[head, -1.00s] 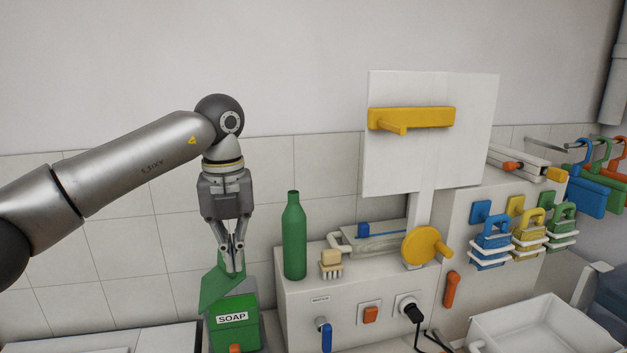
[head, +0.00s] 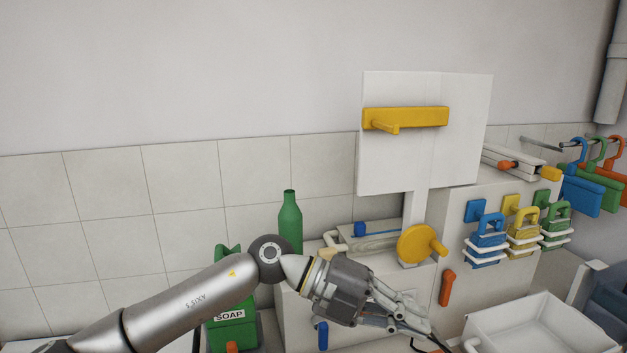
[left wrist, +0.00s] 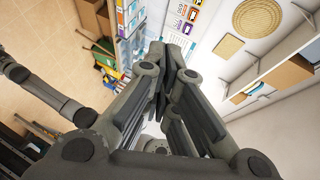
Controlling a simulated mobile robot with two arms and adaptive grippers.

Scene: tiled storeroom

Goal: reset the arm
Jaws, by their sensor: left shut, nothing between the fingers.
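My left arm comes in low from the left in the head view. My left gripper (head: 418,322) points right and slightly down, in front of the white cabinet. Its fingers are shut with nothing between them. The shut fingers also fill the middle of the left wrist view (left wrist: 162,85). My right gripper is not in the head view.
A green soap box (head: 232,322) and a green bottle (head: 290,222) stand behind my left arm. A yellow round crank (head: 416,244) sits on the cabinet top. A white basin (head: 535,325) is at the lower right.

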